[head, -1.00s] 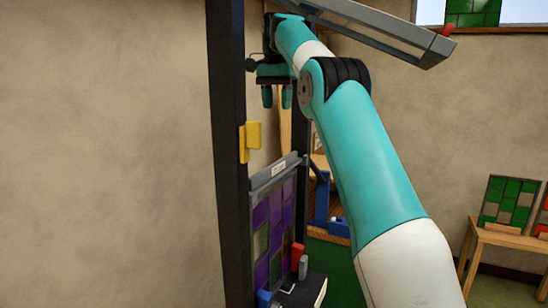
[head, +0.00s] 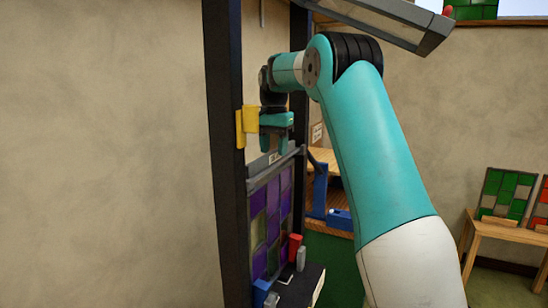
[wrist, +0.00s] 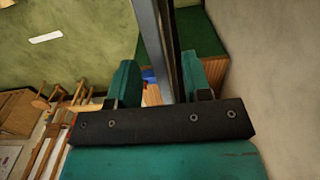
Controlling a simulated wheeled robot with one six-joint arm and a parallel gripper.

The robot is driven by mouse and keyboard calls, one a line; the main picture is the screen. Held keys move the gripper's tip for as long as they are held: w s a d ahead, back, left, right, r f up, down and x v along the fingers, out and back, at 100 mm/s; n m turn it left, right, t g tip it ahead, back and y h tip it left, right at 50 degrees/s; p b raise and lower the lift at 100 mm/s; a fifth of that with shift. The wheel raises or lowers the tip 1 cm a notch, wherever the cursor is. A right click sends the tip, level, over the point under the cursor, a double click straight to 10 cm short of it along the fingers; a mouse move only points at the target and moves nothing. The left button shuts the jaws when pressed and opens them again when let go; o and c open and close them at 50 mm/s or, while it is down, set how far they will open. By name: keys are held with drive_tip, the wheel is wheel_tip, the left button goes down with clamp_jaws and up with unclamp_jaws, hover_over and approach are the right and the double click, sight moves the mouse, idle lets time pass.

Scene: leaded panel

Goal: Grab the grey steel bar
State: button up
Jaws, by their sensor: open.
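The grey steel bar (head: 256,167) lies along the top edge of the purple and green leaded panel (head: 270,220), inside the dark upright frame. My gripper (head: 276,146) is open, pointing down, just above the bar in the head view and partly covering it. In the wrist view the bar (wrist: 166,60) runs between the two spread teal fingers of my gripper (wrist: 160,78), with a gap on the left finger's side. I cannot tell how far the fingertips reach past the bar's top.
A yellow block (head: 249,119) sits on the near dark post (head: 225,150), close to my gripper's left. Red (head: 295,246) and blue (head: 262,290) blocks stand at the panel's foot. A wooden table (head: 500,232) with coloured panels is at the right.

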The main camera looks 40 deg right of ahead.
drive_tip(key=shift+f, duration=0.75)
clamp_jaws()
drive_tip(key=shift+r, duration=0.1)
drive_tip(key=shift+r, duration=0.1)
